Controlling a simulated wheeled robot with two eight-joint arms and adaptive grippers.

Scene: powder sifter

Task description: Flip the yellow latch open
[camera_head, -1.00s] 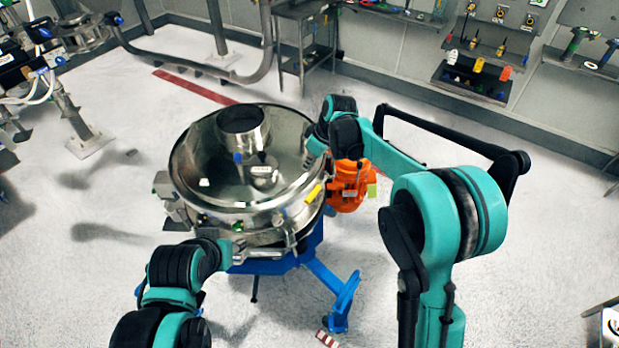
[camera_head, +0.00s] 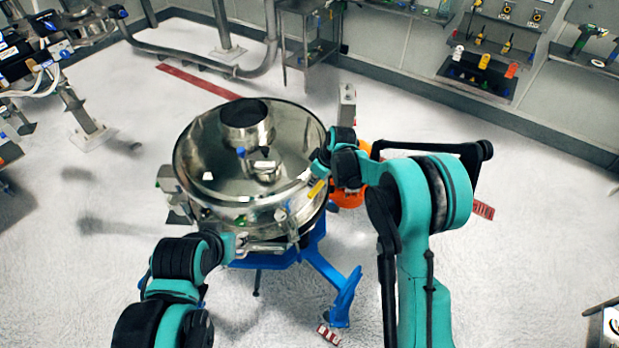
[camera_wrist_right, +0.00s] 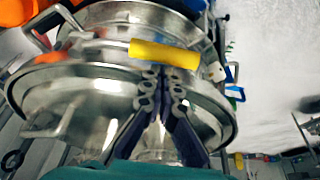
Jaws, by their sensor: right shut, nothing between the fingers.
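The yellow latch (camera_head: 317,189) is on the right front rim of the round steel sifter (camera_head: 228,212). In the right wrist view, the latch (camera_wrist_right: 165,53) is a yellow bar lying across the picture in front of the steel rim. My right gripper (camera_wrist_right: 161,72) is shut and empty, with its fingertips right at the lower edge of the yellow bar. I cannot tell whether they touch it. In the head view, my right gripper (camera_head: 318,170) is small and partly hidden close to the latch. My left gripper (camera_head: 232,244) is near the sifter's front left side, too small to read.
The sifter stands on a blue frame (camera_head: 345,295) with spread legs. An orange motor (camera_head: 348,198) sits behind my right wrist. Shelves with tools (camera_head: 485,72) line the back wall. Open floor lies to the left and right.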

